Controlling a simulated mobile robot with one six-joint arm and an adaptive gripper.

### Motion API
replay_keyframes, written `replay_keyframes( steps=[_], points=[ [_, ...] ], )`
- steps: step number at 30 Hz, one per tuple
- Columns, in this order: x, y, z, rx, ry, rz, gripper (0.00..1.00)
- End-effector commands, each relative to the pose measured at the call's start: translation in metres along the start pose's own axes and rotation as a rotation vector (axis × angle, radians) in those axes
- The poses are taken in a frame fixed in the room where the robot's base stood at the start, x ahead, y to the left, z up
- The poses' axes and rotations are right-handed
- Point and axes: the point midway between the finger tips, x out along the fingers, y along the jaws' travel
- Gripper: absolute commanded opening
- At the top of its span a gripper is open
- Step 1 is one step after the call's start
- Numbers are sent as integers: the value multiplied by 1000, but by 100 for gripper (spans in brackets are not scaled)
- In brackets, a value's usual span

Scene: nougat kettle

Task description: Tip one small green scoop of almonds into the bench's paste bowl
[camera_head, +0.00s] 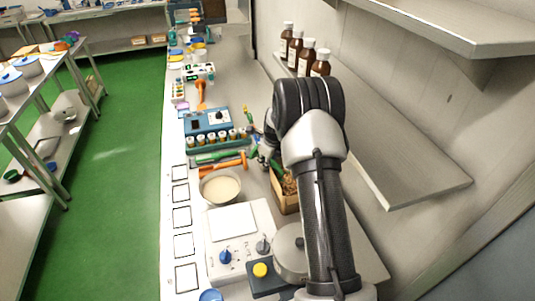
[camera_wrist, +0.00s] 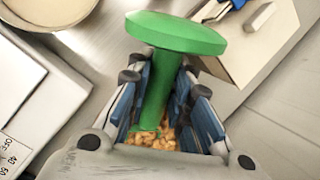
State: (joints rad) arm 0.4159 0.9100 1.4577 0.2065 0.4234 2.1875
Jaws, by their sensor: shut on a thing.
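In the wrist view my gripper (camera_wrist: 165,100) is shut on the green scoop (camera_wrist: 175,36). Its wide round green end points up the picture and its green shaft runs down between the fingers. Almonds (camera_wrist: 152,140) show at the shaft's lower end, close to my palm; I cannot tell what holds them. In the head view my gripper (camera_head: 264,157) is by the box and to the right of the paste bowl (camera_head: 222,202), which holds pale paste. The bowl's rim also shows at the upper left of the wrist view. The scoop is not clear in the head view.
An open box (camera_head: 279,201) of almonds stands beneath my arm, right of the bowl. A white scale (camera_head: 233,222) is in front of the bowl. Green and orange tools (camera_head: 229,163) lie behind it, before a blue rack (camera_head: 208,124). Brown bottles (camera_head: 297,53) stand on the shelf.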

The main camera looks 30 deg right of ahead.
Motion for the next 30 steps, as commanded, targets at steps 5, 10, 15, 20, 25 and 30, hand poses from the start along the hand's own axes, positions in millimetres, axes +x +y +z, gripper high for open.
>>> replay_keyframes(
  steps=[5, 10, 15, 20, 25, 30],
  points=[
    [5, 4, -6, -8, 51, 12, 0],
    [8, 4, -7, -15, 90, 11, 0],
    [2, 3, 1, -27, 137, 11, 0],
    [-8, -1, 12, -38, 189, 5, 0],
    [-21, -3, 24, -49, 246, 1, 0],
    [-19, -3, 39, -58, 291, 0, 0]
  ],
)
